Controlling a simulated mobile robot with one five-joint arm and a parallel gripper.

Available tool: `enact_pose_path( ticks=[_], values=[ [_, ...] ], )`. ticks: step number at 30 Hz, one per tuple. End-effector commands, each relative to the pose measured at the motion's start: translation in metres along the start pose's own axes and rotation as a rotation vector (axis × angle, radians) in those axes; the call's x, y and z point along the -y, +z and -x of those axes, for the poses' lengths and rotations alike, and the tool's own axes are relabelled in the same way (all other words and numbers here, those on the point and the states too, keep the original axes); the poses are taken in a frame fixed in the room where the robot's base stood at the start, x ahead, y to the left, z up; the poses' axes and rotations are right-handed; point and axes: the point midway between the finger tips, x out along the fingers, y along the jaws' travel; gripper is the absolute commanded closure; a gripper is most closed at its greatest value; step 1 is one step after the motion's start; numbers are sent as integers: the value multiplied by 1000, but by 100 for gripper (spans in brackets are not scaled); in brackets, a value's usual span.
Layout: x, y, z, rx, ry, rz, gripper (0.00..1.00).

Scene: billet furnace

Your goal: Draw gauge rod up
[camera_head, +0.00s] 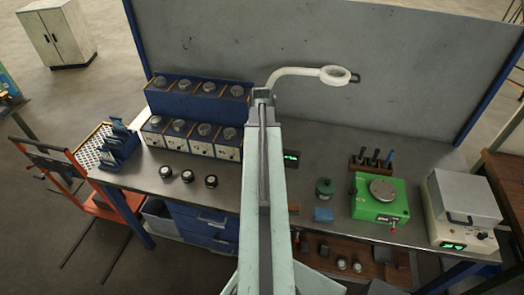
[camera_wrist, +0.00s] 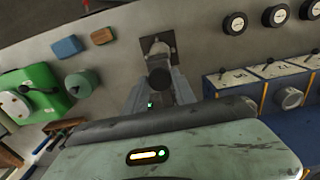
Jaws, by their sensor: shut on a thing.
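In the wrist view my gripper (camera_wrist: 158,90) is shut, with its fingers on either side of a dark, round-ended piece (camera_wrist: 158,78), which appears to be the gauge rod's top. Just beyond it a pale grey fitting (camera_wrist: 154,46) stands on a dark square plate (camera_wrist: 168,42) on the bench. How much of the rod is inside the fitting cannot be told. In the head view my own arm hides the gripper, the rod and most of the fitting.
The grey bench (camera_head: 325,165) carries blue boxes (camera_head: 190,138) and several dark round pieces (camera_head: 188,176) at left. At right stand a green cylinder (camera_head: 325,188), a blue block (camera_head: 323,214), a green device (camera_head: 378,197) and a white instrument (camera_head: 462,205). A lamp (camera_head: 330,75) overhangs the back.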

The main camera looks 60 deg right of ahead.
Motion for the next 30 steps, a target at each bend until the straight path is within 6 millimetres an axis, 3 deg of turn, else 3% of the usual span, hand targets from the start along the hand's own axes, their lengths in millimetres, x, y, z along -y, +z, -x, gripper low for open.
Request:
enact_pose_path(
  ticks=[30],
  values=[
    [3,0,54,-1,-5,3,94]
  ],
)
